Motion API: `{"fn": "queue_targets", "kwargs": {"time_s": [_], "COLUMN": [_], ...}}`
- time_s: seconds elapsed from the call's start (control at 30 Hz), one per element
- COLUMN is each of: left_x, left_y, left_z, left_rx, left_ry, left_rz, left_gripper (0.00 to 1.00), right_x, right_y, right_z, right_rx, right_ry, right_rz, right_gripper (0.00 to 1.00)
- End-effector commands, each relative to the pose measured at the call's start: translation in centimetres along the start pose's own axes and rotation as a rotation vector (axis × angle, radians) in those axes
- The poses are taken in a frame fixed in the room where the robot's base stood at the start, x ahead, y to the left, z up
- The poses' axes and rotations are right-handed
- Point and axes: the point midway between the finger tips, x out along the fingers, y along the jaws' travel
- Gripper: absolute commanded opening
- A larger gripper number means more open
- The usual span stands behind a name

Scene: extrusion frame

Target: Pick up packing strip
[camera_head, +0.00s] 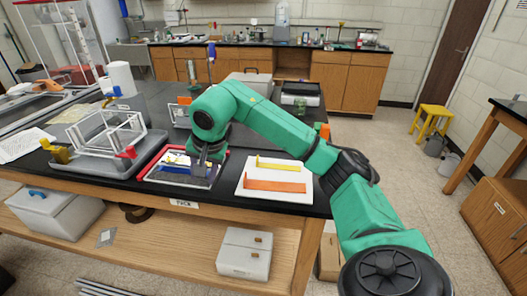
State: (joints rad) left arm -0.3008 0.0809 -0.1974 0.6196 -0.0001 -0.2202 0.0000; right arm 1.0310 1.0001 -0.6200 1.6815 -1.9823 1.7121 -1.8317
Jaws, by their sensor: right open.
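My right gripper (204,172) points down over the red-rimmed tray (146,177), its grey fingers open. The tray has a dark grey bed (185,181), with blue and yellow bits partly hidden behind the gripper. A white board (243,194) lies to the right of the tray. It carries a long orange strip (275,185) and a thinner yellow strip (278,167), both apart from the gripper. I cannot tell which piece is the packing strip. My left gripper is not in view.
A white extrusion frame (108,132) stands on a grey tray (97,167) at left, with a yellow clip (58,153) and a red clip (127,153). A "PACK" label (184,204) marks the bench edge.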

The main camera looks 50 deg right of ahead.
Motion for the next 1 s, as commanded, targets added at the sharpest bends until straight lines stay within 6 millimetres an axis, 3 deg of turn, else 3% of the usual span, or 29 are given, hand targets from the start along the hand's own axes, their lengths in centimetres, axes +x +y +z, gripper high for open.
{"fn": "queue_targets", "kwargs": {"time_s": [0.03, 0.07, 0.13, 0.2, 0.5, 0.8, 1.0], "left_x": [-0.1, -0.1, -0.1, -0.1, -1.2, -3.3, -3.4], "left_y": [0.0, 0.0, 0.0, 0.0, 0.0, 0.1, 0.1], "left_z": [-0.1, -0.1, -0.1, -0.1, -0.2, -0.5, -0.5], "left_rx": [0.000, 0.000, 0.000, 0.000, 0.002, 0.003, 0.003], "left_ry": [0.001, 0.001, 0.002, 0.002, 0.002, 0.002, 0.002], "left_rz": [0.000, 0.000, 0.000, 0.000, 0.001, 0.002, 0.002], "left_gripper": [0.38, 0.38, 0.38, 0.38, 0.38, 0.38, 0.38], "right_x": [-1.6, -2.4, -3.7, -3.7, 2.9, 7.2, 9.5], "right_y": [2.6, 4.1, 6.3, 7.4, 9.6, 10.6, 11.3], "right_z": [-3.0, -4.3, -5.9, -6.5, -7.7, -8.4, -8.8], "right_rx": [-0.017, -0.024, -0.028, -0.028, -0.031, -0.031, -0.031], "right_ry": [0.086, 0.120, 0.162, 0.173, 0.169, 0.167, 0.172], "right_rz": [0.115, 0.177, 0.275, 0.316, 0.320, 0.317, 0.313], "right_gripper": [0.42, 0.42, 0.42, 0.42, 0.42, 0.42, 0.42]}}
